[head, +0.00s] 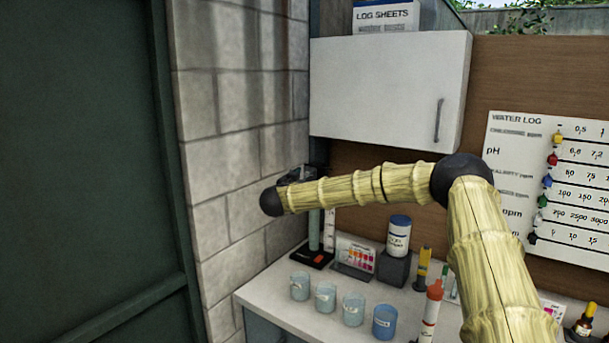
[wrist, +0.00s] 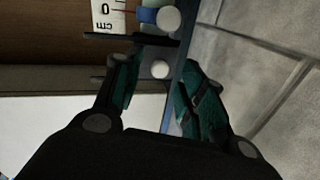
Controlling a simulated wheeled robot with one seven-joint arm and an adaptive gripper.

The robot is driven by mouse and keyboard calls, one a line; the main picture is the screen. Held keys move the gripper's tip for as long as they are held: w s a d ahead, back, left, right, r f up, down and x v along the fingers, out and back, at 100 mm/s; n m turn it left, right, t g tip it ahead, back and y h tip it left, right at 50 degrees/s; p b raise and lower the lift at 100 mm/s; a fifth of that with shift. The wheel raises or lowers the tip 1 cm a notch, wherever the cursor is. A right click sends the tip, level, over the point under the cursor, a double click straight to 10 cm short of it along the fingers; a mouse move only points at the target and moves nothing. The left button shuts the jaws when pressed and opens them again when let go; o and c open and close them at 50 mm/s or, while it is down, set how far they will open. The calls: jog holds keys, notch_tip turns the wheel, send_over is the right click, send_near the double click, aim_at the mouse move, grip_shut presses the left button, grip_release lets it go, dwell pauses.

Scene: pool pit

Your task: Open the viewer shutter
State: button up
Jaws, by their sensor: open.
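A slim upright device (head: 314,232), which looks like the viewer, stands on the counter in the wall corner. It has a grey-green column and a black base with an orange mark; its upper part is mostly hidden behind my arm and gripper. My gripper (head: 300,174) is at its upper part, small and dark in the head view. In the wrist view my gripper (wrist: 158,88) is open, its two fingers apart. A pale round knob (wrist: 160,69) shows between the fingertips, with a dark flat bar (wrist: 130,39) just beyond. I cannot tell whether the fingers touch anything, or which part is the shutter.
A block wall (head: 240,130) stands close on the left, also near my right finger in the wrist view. A white cabinet (head: 385,88) hangs above. Several beakers (head: 353,310) line the counter's front. A lidded tub (head: 398,236) stands on a dark block to the right.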

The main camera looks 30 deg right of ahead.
jog(key=shift+w+d, duration=0.35)
jog(key=shift+d, duration=0.25)
jog(key=shift+c, duration=0.2)
grip_shut()
